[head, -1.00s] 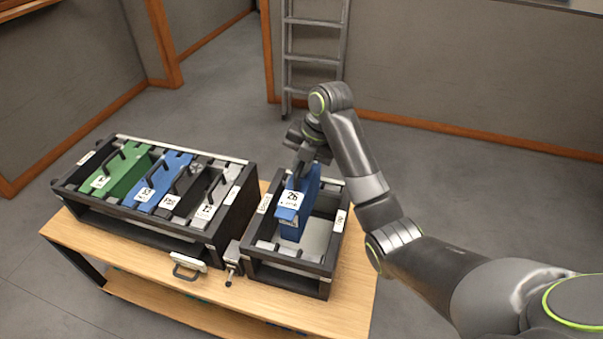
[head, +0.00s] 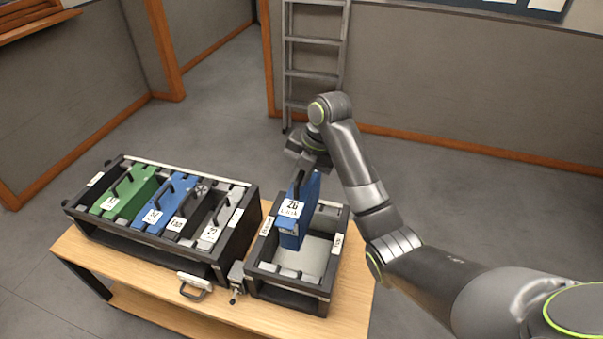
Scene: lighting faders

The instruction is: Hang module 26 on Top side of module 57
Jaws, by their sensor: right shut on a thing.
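Module 26 (head: 290,228) is a blue block with a white label reading 26. My right gripper (head: 304,172) is shut on its top and holds it upright, over or partly in the small black frame (head: 292,297) at the right of the table. Whether it touches the frame I cannot tell. No label 57 can be read in the head view. My left gripper is not in view.
A larger black rack (head: 150,245) holds a green module (head: 124,200), a blue module (head: 168,196) and grey ones. A white handled piece (head: 195,284) is at the front of the wooden table (head: 180,319). A ladder (head: 315,60) stands behind.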

